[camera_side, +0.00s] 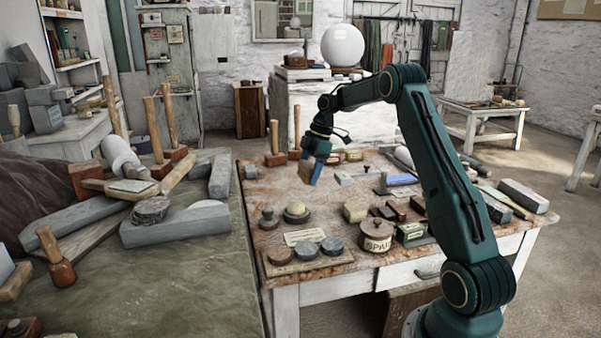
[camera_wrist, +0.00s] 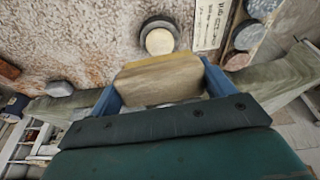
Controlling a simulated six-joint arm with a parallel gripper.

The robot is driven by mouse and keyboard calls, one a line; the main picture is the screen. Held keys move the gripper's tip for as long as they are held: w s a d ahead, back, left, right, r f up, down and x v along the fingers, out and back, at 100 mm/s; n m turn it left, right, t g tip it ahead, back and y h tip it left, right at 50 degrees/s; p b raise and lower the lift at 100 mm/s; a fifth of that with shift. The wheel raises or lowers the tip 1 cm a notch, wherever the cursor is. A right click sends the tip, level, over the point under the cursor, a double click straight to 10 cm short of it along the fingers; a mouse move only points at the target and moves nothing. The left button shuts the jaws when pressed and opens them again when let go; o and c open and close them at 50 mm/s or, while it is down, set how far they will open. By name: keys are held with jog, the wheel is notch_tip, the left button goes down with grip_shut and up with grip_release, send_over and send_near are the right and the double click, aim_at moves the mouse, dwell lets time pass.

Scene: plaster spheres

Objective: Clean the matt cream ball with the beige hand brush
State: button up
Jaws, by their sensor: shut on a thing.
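The matt cream ball (camera_side: 296,208) sits on a dark round base near the left part of the worktable. It also shows in the wrist view (camera_wrist: 160,40), just beyond the brush. My gripper (camera_side: 311,175) is shut on the beige hand brush (camera_side: 305,170), holding it in the air above the table, beyond and above the ball in the side view. In the wrist view the brush (camera_wrist: 158,80) is a beige block with a yellowish far edge, between my blue fingers. The brush and ball look apart. The brush's underside is hidden.
Near the ball are a knobbed dark piece (camera_side: 268,217), a paper card (camera_side: 304,236), a board with several round stones (camera_side: 330,246) and a lidded round tin (camera_side: 376,236). A cream block (camera_side: 356,210) stands to the right. A large white sphere (camera_side: 343,45) stands behind.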

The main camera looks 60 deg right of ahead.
jog(key=shift+f, duration=0.1)
jog(key=shift+x, duration=2.35)
jog(key=shift+f, duration=0.15)
jog(key=shift+w+a+f, duration=0.1)
jog(key=shift+a+f, duration=0.1)
jog(key=shift+f, duration=0.3)
jog(key=shift+w+a+f, duration=0.1)
jog(key=shift+w+f, duration=0.05)
jog(key=shift+f, duration=0.4)
jog(key=shift+w+d, duration=0.4)
jog(key=shift+w+d, duration=0.1)
jog(key=shift+w+d, duration=0.25)
jog(key=shift+w, duration=0.05)
